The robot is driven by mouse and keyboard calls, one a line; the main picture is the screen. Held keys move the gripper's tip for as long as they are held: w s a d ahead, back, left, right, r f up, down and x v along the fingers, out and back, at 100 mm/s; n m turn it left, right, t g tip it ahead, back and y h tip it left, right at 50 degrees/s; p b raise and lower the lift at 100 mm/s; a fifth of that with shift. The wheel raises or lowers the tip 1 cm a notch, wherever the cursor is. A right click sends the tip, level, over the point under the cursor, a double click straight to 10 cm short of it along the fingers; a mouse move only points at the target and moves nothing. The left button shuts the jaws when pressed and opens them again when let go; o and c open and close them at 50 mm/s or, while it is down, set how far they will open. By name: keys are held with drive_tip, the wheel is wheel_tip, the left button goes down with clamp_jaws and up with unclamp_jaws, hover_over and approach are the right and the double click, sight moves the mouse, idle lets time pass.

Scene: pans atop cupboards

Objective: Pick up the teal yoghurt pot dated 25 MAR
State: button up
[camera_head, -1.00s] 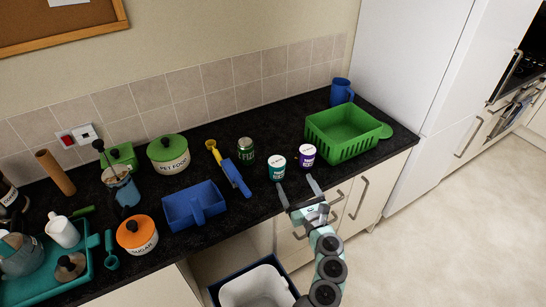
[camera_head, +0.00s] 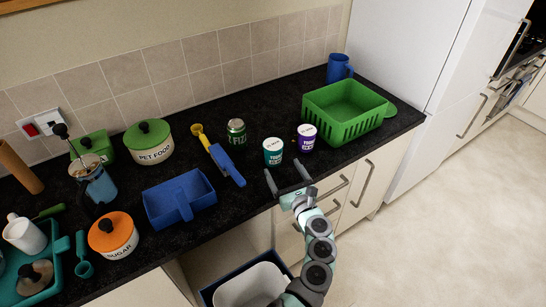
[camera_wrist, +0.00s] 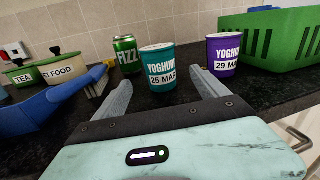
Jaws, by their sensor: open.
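The teal yoghurt pot (camera_head: 272,152) stands upright on the black worktop near its front edge. In the wrist view the teal pot (camera_wrist: 159,70) reads "YOGHURT" and "25 MAR". A purple yoghurt pot (camera_head: 307,137) stands just right of it; in the wrist view the purple pot (camera_wrist: 223,54) shows "29 MA", the rest cut off. My gripper (camera_head: 287,178) is open and empty in front of the teal pot. In the wrist view my gripper (camera_wrist: 162,98) has its fingers spread to either side, with the teal pot beyond and between them, not held.
A green FIZZ can (camera_head: 236,132) stands behind and left of the teal pot. A green basket (camera_head: 345,128) is to the right. A blue-and-yellow tool (camera_head: 224,162) and a blue scoop-like tray (camera_head: 180,201) lie to the left. An open drawer with a bin (camera_head: 252,287) is below.

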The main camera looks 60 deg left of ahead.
sight(276, 159)
drive_tip(key=a, duration=0.1)
drive_tip(key=a+b, duration=0.1)
drive_tip(key=a, duration=0.1)
drive_tip(key=a+b, duration=0.1)
drive_tip(key=shift+w+a, duration=0.25)
drive_tip(key=a+b, duration=0.3)
drive_tip(key=a, duration=0.1)
drive_tip(key=shift+w+f+b, duration=0.2)
drive_tip(key=shift+w+b, duration=0.05)
drive_tip(key=shift+b, duration=0.15)
drive_tip(key=shift+w+a+r, duration=0.1)
drive_tip(key=shift+a+r, duration=0.05)
drive_tip(key=shift+a, duration=0.3)
drive_tip(key=shift+r, duration=0.1)
drive_tip(key=c, duration=1.7)
